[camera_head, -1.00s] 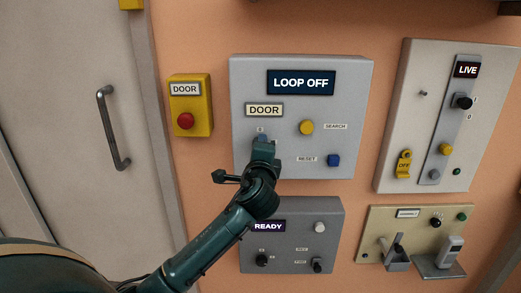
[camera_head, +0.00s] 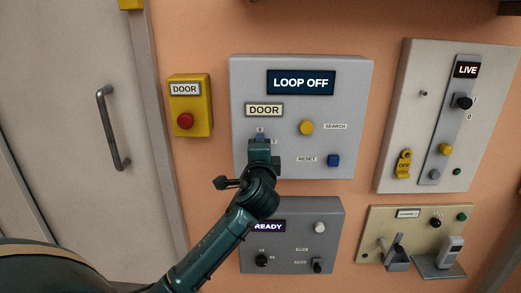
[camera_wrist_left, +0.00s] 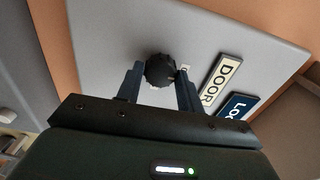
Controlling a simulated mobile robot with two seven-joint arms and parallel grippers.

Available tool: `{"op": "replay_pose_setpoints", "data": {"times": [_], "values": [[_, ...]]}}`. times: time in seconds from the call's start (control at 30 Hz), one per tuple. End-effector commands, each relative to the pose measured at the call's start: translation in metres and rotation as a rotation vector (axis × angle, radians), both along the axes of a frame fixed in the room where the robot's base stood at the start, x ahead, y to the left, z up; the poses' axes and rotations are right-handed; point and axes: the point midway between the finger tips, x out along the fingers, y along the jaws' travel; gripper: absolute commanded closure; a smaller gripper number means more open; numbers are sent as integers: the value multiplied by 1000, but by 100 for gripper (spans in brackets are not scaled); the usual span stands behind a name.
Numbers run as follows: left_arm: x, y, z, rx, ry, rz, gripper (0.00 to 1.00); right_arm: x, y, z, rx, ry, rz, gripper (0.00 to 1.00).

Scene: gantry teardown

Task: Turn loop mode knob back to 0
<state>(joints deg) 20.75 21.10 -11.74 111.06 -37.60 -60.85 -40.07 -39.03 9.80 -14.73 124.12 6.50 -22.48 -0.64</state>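The grey loop panel (camera_head: 352,112) carries a dark display (camera_head: 301,83) reading LOOP OFF. A black round knob (camera_wrist_left: 160,71) shows in the left wrist view, on the grey panel beside the DOOR label (camera_wrist_left: 221,82). My left gripper (camera_head: 260,140) is at the panel's lower left and hides the knob in the head view. In the wrist view its two fingers stand apart at either side of the knob, with a thin gap at the left finger; contact at the right finger is unclear. The knob's pointer direction cannot be read. My right gripper is not in view.
A yellow search button (camera_head: 306,127) and a blue reset button (camera_head: 334,160) sit right of the gripper. A yellow door box (camera_head: 190,105) with a red button is to the left. A READY panel (camera_head: 330,235) is below, other control panels at right.

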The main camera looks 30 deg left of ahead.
Motion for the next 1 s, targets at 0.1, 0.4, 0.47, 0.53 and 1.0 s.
{"op": "replay_pose_setpoints", "data": {"times": [0.1, 0.4, 0.47, 0.53, 1.0], "values": [[0, 0, 0, 1, 1, 0, 53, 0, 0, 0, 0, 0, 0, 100], [0, 0, 0, 2, 0, 0, 44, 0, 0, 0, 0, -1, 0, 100], [-1, -1, 0, 2, 0, 0, 44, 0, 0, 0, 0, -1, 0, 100], [-4, -3, 0, 2, 1, -1, 44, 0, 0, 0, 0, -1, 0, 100], [-83, -52, -1, 0, 1, -3, 44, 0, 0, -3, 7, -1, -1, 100]]}}
